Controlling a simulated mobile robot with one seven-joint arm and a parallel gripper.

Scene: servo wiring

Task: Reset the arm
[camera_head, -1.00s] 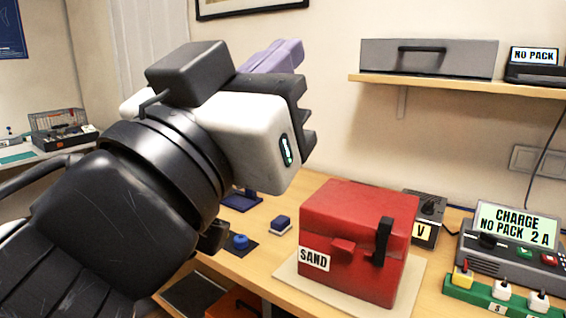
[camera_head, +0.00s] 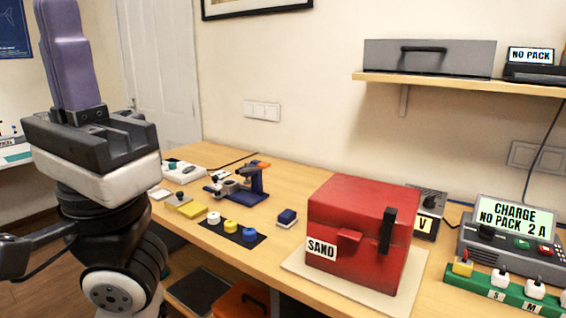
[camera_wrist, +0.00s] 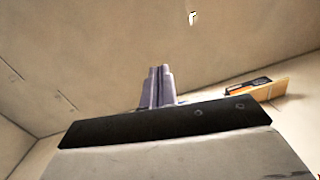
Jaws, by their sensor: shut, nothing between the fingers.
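My gripper (camera_head: 62,50) stands at the far left of the head view, its purple fingers pointing up, close together with nothing between them. The black and white hand and the dark wrist are below it. In the wrist view the gripper's fingers (camera_wrist: 158,86) are shut side by side against the ceiling. My gripper is well to the left of the bench (camera_head: 190,250) and touches nothing that I can see.
A red SAND box (camera_head: 355,225) sits on a pale board. A charger (camera_head: 510,240) stands right. A shelf (camera_head: 460,85) holds a grey case.

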